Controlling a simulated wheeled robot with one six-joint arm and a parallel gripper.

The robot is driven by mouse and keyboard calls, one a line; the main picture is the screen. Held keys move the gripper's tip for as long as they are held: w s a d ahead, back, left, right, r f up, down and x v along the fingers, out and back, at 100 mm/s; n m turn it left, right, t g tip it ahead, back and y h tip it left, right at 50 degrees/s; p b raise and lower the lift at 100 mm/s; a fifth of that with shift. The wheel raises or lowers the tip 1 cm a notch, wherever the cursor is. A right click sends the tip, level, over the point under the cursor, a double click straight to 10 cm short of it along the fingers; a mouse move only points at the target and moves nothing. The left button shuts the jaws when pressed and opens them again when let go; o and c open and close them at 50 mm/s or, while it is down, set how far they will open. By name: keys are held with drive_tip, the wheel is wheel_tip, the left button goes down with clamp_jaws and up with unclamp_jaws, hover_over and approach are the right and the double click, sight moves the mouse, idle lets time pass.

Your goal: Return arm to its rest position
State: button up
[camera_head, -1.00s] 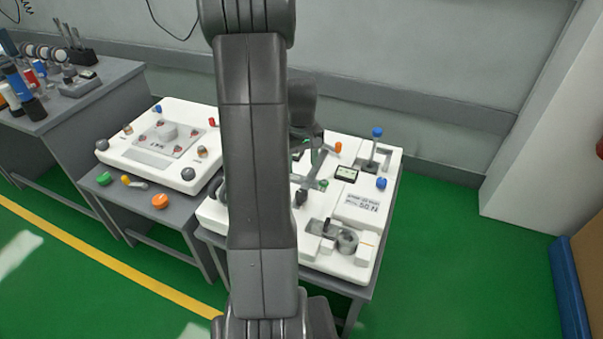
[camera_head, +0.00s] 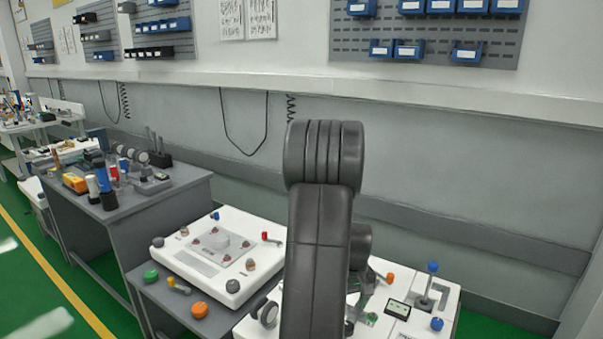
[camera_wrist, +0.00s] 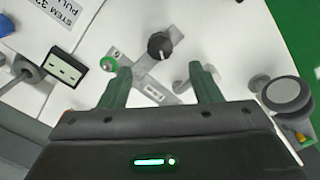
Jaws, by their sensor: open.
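My gripper (camera_wrist: 161,90) is in the wrist view, its two greenish fingers apart with nothing between them. It hangs over a white panel (camera_wrist: 210,30) that carries a black knob (camera_wrist: 160,45) on a grey plate, just beyond the fingertips. A green button (camera_wrist: 112,55) lies close to the left finger.
In the head view, a second white panel (camera_head: 180,258) with knobs stands left of my arm. A grey table (camera_head: 130,205) with bottles and tools is farther left. Blue bins (camera_head: 408,50) hang on the wall behind. Green floor (camera_head: 495,325) shows at the right.

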wheel_tip(320, 180, down, 8)
drive_tip(key=shift+f+b, duration=0.1)
drive_tip(key=shift+b, duration=0.35)
